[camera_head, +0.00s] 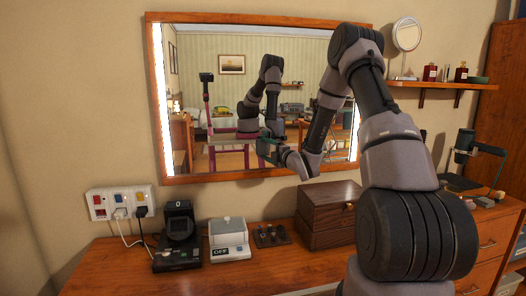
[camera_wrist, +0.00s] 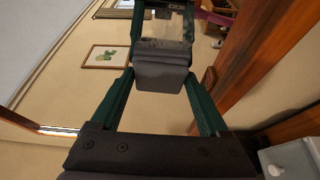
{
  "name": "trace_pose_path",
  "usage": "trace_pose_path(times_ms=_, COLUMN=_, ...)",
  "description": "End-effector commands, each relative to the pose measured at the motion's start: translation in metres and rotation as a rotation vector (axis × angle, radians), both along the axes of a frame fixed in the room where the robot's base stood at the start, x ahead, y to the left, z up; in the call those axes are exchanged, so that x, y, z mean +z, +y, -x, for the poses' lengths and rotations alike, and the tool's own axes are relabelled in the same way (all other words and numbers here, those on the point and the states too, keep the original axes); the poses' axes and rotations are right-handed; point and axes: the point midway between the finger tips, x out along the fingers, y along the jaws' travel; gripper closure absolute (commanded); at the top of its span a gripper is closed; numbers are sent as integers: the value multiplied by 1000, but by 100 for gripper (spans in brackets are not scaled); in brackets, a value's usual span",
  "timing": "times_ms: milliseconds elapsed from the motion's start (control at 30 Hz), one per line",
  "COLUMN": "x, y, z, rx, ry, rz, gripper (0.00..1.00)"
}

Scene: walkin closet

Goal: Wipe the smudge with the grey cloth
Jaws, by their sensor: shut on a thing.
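My gripper (camera_head: 266,147) is in front of the lower middle of the wall mirror (camera_head: 200,150), with its fingers toward the glass. In the wrist view my gripper (camera_wrist: 161,72) has its green fingers closed on the grey cloth (camera_wrist: 160,76), which looks like a thick folded pad. The cloth is hard to make out in the head view. I cannot tell whether it touches the glass. The mirror also shows a reflection of my arm.
A shelf (camera_head: 437,86) with bottles and a round mirror (camera_head: 407,34) is at right. Sockets (camera_head: 120,202) are at left.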

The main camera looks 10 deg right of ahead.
Motion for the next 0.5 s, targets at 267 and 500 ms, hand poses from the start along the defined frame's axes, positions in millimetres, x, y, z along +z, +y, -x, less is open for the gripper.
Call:
trace_pose_path(times_ms=267, x=2, y=-31, z=-1, rx=-14, ry=-3, rz=2, gripper=66)
trace_pose_path(times_ms=500, x=1, y=-39, z=-1, rx=-11, ry=-3, rz=2, gripper=66)
